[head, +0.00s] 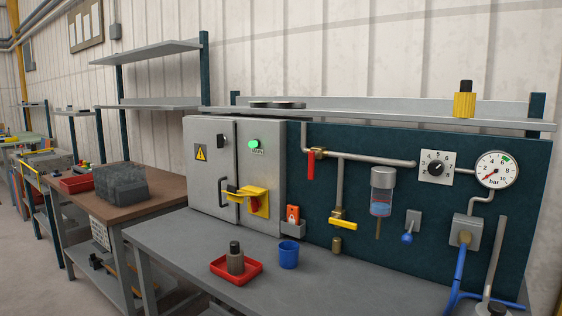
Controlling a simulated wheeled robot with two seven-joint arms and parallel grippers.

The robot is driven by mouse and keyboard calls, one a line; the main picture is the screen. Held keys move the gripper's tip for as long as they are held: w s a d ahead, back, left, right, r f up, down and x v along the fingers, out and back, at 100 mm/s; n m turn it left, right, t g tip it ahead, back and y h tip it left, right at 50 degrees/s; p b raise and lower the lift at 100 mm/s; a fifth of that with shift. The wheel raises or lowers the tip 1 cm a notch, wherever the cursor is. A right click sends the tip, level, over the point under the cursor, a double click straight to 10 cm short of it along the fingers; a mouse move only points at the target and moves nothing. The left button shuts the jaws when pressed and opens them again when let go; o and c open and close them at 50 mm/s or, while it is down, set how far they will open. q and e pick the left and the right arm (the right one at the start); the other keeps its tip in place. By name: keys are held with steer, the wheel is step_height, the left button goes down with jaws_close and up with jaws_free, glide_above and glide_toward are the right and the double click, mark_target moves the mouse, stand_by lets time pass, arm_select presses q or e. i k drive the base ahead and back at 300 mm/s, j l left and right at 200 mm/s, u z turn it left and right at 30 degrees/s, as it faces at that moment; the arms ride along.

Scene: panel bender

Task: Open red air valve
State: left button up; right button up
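The red air valve (311,162) is on the dark teal panel, just right of the grey control cabinet. Its red lever hangs straight down beside a brass body, at the left end of a grey pipe (375,158) that runs right. A second valve with a yellow lever (343,224) sits lower on a branch pipe; its lever lies roughly level. A round pressure gauge (497,169) is at the panel's right; its needle points to the lower left. Neither of my grippers is in view, and nothing touches the red lever.
Below the panel, a grey bench (190,240) carries a red tray (250,270) with a grey, dark-topped object and a blue cup (288,254). A grey shelf (380,110) runs above the panel. A blue hose (459,275) hangs at the right. The space before the red lever looks clear.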

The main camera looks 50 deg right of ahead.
mark_target(311, 155)
steer(key=i, duration=3.7)
steer(key=z, duration=4.15)
